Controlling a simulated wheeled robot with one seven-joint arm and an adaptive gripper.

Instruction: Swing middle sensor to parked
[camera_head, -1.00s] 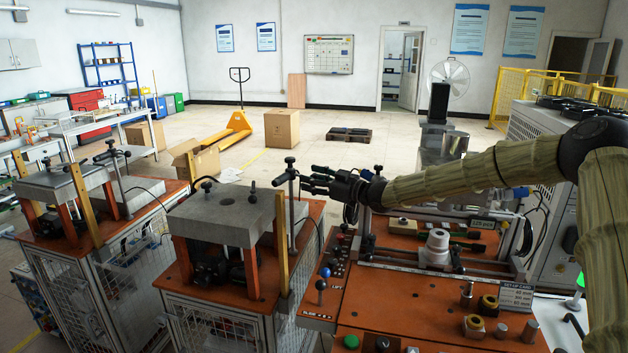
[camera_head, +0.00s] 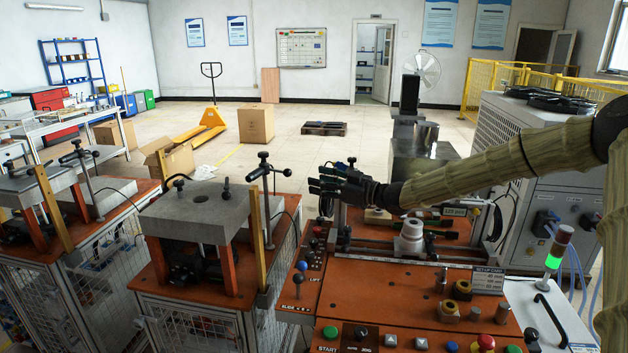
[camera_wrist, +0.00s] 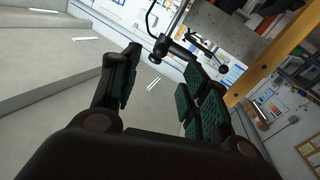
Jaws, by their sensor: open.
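The middle sensor is a black clamp and crossbar (camera_head: 266,170) on an upright post behind the middle press's grey top plate (camera_head: 205,210). Its bar runs roughly sideways, with a dark knob at its right end. My gripper (camera_head: 318,183) is open and empty to the right of the sensor, apart from it in the head view. In the wrist view my gripper (camera_wrist: 158,72) has its fingers spread, and the sensor's dark bar (camera_wrist: 190,50) shows beyond and between the fingertips. I cannot tell the exact depth gap.
A similar sensor (camera_head: 78,152) stands at the left press. A cardboard box (camera_head: 256,123) and pallet stand on open floor behind.

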